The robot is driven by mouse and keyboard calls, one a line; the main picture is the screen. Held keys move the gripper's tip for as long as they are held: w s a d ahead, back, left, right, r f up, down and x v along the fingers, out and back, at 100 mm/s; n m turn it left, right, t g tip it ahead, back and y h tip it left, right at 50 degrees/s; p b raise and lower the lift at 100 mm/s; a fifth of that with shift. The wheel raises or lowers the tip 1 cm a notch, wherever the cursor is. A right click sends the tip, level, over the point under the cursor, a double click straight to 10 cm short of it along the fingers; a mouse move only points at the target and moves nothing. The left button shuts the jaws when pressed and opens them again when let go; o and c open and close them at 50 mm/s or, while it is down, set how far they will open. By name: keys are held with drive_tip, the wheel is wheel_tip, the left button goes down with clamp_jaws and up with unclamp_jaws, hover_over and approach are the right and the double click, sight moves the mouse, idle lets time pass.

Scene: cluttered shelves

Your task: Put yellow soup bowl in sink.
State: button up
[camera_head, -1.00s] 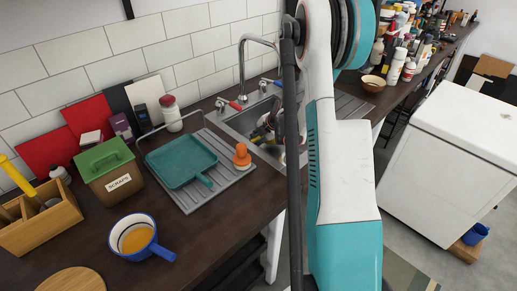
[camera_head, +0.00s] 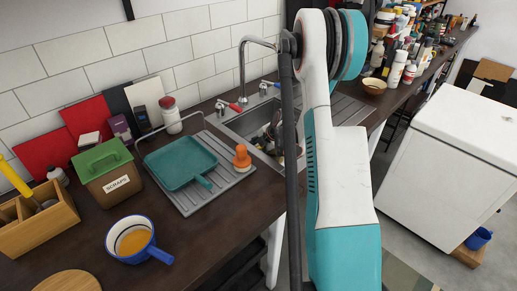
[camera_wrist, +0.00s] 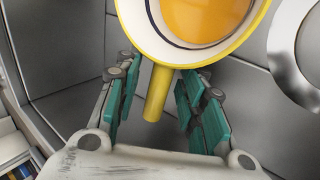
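The yellow soup bowl (camera_wrist: 205,25) shows in the wrist view, with a yellow handle, a pale inside and an orange middle; its far side is cut off. My gripper (camera_wrist: 158,75) is open, its teal-padded fingers on either side of the handle with gaps showing. Grey metal walls like the inside of a sink surround them. Whether the bowl rests on the bottom cannot be told.
A round metal-rimmed thing (camera_wrist: 283,50) lies right of the bowl. A blue bowl (camera_head: 112,240) stands at front left.

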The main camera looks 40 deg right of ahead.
drive_tip(key=p+v, duration=0.4)
drive_tip(key=v, duration=0.8)
drive_tip(key=shift+o, duration=0.2)
idle(0.8)
